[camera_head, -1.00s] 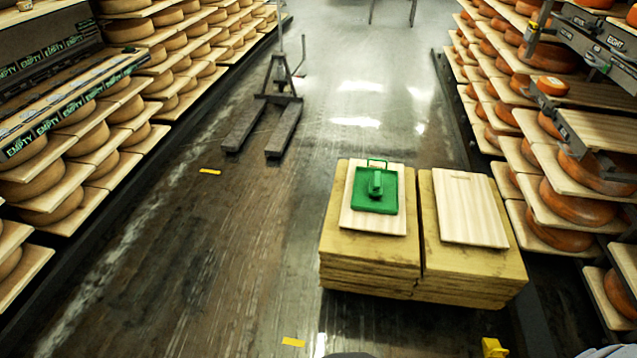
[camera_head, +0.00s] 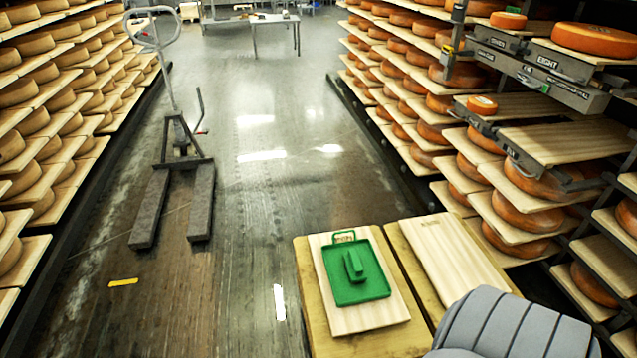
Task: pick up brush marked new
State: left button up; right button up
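A green brush (camera_head: 354,264) sits in a green tray (camera_head: 343,289) with a raised loop at its far end. Small dark marking shows at that loop, too small to read. The tray lies on a pale wooden board (camera_head: 372,318) on top of the left stack of yellowish boards (camera_head: 315,322). A grey ribbed part, likely my own arm, covers the lower right of the stacks. Neither of my grippers is in view.
A second pale board (camera_head: 451,254) lies on the right stack. Cheese shelves line both sides. A pallet jack (camera_head: 170,195) stands left in the aisle. A table (camera_head: 250,22) is at the back.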

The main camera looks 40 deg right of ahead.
aim_at(354, 267)
jog(key=i, duration=2.15)
jog(key=z, duration=4.15)
jog(key=i, duration=0.5)
jog(key=z, duration=0.05)
